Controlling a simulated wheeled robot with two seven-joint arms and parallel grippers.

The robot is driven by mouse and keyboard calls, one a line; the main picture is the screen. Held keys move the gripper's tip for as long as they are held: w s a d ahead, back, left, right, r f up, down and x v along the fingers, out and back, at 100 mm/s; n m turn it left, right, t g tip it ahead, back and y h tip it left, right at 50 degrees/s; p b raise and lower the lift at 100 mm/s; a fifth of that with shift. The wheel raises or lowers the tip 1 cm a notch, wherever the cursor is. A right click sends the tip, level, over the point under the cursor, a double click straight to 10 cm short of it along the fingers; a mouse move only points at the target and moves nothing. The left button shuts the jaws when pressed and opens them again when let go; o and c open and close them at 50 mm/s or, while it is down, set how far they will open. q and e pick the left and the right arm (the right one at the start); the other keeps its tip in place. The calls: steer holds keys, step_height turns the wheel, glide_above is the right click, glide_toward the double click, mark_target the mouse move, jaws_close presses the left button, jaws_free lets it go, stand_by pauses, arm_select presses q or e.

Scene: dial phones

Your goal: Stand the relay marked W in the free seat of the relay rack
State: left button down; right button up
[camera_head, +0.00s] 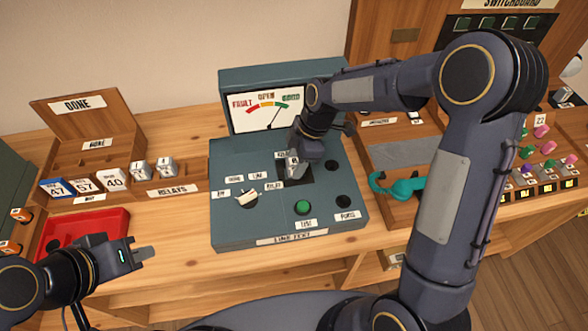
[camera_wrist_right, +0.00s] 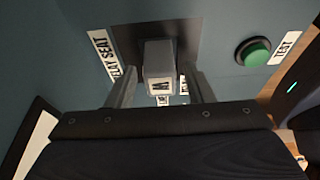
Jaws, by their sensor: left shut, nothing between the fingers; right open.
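The relay marked W (camera_wrist_right: 158,60) is a pale grey block standing in the dark relay seat (camera_wrist_right: 185,28) of the blue-green line test box (camera_head: 230,215). My right gripper (camera_head: 297,172) is over this seat. In the right wrist view its two fingers (camera_wrist_right: 160,92) are apart, one on each side of the relay; I cannot tell whether they touch it. In the head view the gripper mostly hides the relay. The wooden relay rack (camera_head: 200,184), labelled RELAYS, holds two pale relays (camera_head: 139,168) at its left part. My left gripper (camera_head: 146,254) is shut and empty, near the red tray.
A red tray (camera_head: 115,222) lies at the left, below number cards (camera_head: 85,185) and a DONE box (camera_head: 78,105). The test box has a dial gauge (camera_head: 268,110), a switch (camera_head: 246,196) and a green TEST button (camera_head: 303,207). A teal handset (camera_head: 400,187) lies to the right.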

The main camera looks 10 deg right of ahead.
steer(key=c, duration=0.9)
steer(key=shift+r+p, duration=1.95)
steer(key=shift+r, duration=1.15)
